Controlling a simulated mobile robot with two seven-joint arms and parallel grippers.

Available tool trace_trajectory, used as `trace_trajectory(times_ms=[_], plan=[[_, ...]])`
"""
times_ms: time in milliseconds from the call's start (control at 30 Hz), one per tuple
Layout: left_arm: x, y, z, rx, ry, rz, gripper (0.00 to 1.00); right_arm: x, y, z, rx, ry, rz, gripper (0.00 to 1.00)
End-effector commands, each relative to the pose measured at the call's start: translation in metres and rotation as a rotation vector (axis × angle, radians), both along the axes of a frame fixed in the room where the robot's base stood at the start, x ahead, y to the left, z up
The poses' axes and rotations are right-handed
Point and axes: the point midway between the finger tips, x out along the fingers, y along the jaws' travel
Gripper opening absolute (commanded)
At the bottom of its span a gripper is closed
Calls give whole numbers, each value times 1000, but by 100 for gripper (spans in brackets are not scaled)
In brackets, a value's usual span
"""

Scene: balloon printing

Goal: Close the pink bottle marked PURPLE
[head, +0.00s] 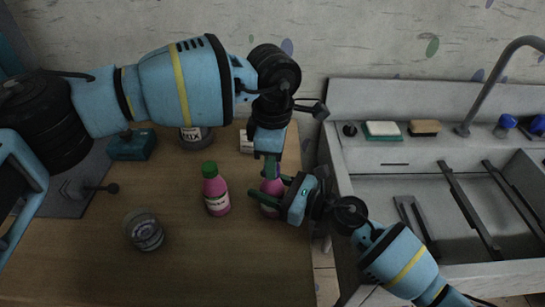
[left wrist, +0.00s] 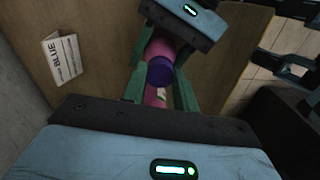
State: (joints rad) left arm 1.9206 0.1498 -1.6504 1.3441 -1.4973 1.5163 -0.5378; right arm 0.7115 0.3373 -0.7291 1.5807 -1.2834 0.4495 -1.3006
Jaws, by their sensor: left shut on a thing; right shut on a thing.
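One pink bottle (head: 271,187) stands upright near the table's right side, mostly hidden by my grippers. In the left wrist view its purple cap (left wrist: 160,71) is at the top of the pink body (left wrist: 160,47). My left gripper (head: 270,172) points down from above, shut on the purple cap. My right gripper (head: 268,196) comes in from the right, shut on the bottle's body; its housing shows in the left wrist view (left wrist: 187,18). The bottle's label is hidden, and I cannot tell how tightly the cap sits.
A second pink bottle (head: 216,193) with a green cap stands to the left. A glass jar (head: 144,230) stands at the front left and a container marked MIX (head: 192,137) at the back. A BLUE card (left wrist: 62,59) stands behind. The sink (head: 440,205) is right.

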Motion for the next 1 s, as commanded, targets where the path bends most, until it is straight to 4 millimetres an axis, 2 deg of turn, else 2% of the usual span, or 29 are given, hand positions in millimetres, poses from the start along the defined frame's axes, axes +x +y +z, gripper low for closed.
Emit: trace_trajectory(times_ms=[133,267,1000], plan=[[0,0,-1,0,0,-21,8,0,0,0,0,0,0,0],[0,0,-1,-1,1,-149,8,0,0,0,0,0,0,0],[-1,1,-1,-1,0,-1372,8,0,0,0,-1,0,1,0]])
